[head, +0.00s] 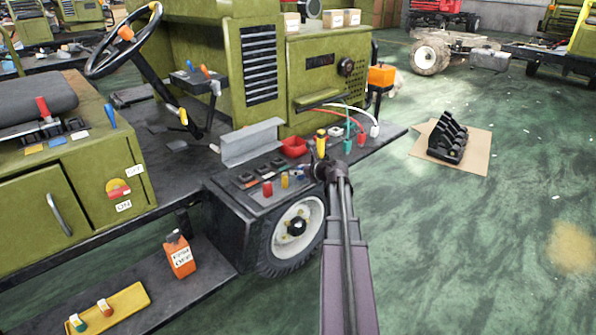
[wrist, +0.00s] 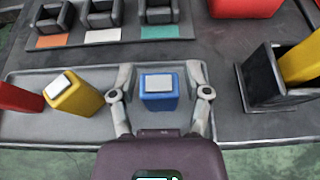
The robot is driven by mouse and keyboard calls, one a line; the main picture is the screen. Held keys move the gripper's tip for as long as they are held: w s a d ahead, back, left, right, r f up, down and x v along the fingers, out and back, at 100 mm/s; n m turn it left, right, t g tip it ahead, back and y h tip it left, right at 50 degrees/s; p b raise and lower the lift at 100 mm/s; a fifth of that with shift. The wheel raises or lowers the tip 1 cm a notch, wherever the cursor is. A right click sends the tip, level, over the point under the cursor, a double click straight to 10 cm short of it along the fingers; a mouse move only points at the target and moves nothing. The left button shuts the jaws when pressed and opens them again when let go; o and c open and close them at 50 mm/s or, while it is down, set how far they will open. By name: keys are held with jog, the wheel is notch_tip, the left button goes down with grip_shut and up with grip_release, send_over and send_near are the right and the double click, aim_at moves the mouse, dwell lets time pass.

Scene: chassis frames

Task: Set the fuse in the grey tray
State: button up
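In the wrist view, a blue fuse (wrist: 158,90) with a pale top stands in the shallow grey tray (wrist: 50,133). My gripper (wrist: 161,83) is open, with one finger on each side of the blue fuse and small gaps between. A tilted yellow fuse (wrist: 73,95) and a red fuse (wrist: 20,99) are to its left. In the head view, my gripper (head: 322,172) is low at the chassis edge, beside the blue fuse (head: 300,172). The yellow fuse (head: 284,180) and red fuse (head: 267,188) also show there.
Black sockets (wrist: 102,14) with coloured labels line up behind the tray. A black holder (wrist: 265,85) with a yellow piece stands close on the right. A red bin (head: 293,147) is behind.

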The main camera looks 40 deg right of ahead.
jog(key=shift+r, duration=0.2)
dwell(0.3)
jog(key=shift+s+r, duration=0.1)
jog(key=shift+s, duration=0.1)
jog(key=p+v, duration=0.5)
jog(key=v, duration=0.6)
jog(key=shift+s, duration=0.3)
dwell(1.0)
